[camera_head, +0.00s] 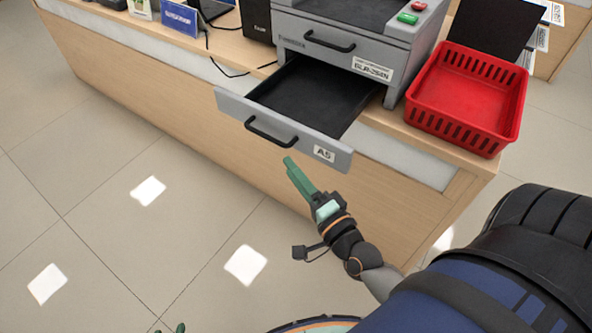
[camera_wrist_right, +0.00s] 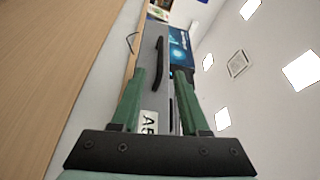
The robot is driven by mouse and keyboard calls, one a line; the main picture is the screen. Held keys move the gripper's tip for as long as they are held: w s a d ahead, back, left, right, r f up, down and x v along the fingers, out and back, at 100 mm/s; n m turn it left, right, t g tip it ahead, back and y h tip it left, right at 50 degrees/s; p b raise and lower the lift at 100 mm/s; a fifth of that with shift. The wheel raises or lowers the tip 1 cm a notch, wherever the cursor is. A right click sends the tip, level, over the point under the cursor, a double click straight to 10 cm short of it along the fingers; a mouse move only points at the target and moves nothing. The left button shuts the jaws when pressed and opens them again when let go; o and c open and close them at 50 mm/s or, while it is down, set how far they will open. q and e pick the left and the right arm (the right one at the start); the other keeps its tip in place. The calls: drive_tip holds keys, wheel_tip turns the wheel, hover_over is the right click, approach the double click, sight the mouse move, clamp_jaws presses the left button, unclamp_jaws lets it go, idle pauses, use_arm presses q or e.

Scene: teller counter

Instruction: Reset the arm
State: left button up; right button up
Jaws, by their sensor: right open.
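My right gripper (camera_head: 289,166) shows in the head view just in front of and below the pulled-out drawer (camera_head: 340,159) labelled A5. Its green fingers are apart and empty in the right wrist view (camera_wrist_right: 159,72). The drawer front, its label (camera_wrist_right: 149,123) and its black handle (camera_wrist_right: 160,61) show beyond and between the fingers there. In the head view the handle (camera_head: 270,132) is clear of the fingers. Small green tips (camera_head: 180,328) at the bottom edge look like my left gripper, mostly cut off; its jaw state is unclear.
The grey printer-like machine (camera_head: 345,45) holding the drawer stands on the wooden counter (camera_head: 150,85). A red basket (camera_head: 466,97) sits right of it. A blue sign (camera_head: 180,18) and a black box (camera_head: 257,20) stand left. The tiled floor (camera_head: 80,190) in front is clear.

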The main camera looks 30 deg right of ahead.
drive_tip(key=shift+s, duration=0.25)
idle(0.3)
drive_tip(key=s+a+f+n+g+y, duration=0.2)
drive_tip(key=s+a+f+n+g, duration=0.25)
drive_tip(key=f+n, duration=0.4)
drive_tip(key=s+a+f+n+g+y, duration=0.1)
drive_tip(key=s+a+f+n+g, duration=0.35)
drive_tip(key=f+n, duration=0.4)
use_arm(q)
drive_tip(key=s+a+r+p, duration=0.1)
drive_tip(key=a+r+p, duration=0.2)
drive_tip(key=r+p, duration=0.8)
drive_tip(key=p, duration=0.4)
drive_tip(key=shift+s+a+r+n+y, duration=0.15)
drive_tip(key=shift+s+r+n+y, duration=0.15)
drive_tip(key=shift+y, duration=0.1)
use_arm(e)
wheel_tip(320, 180, up, 11)
drive_tip(key=s+d+n, duration=0.1)
drive_tip(key=d, duration=0.1)
drive_tip(key=shift+s+d+h, duration=0.3)
use_arm(q)
drive_tip(key=shift+f, duration=0.15)
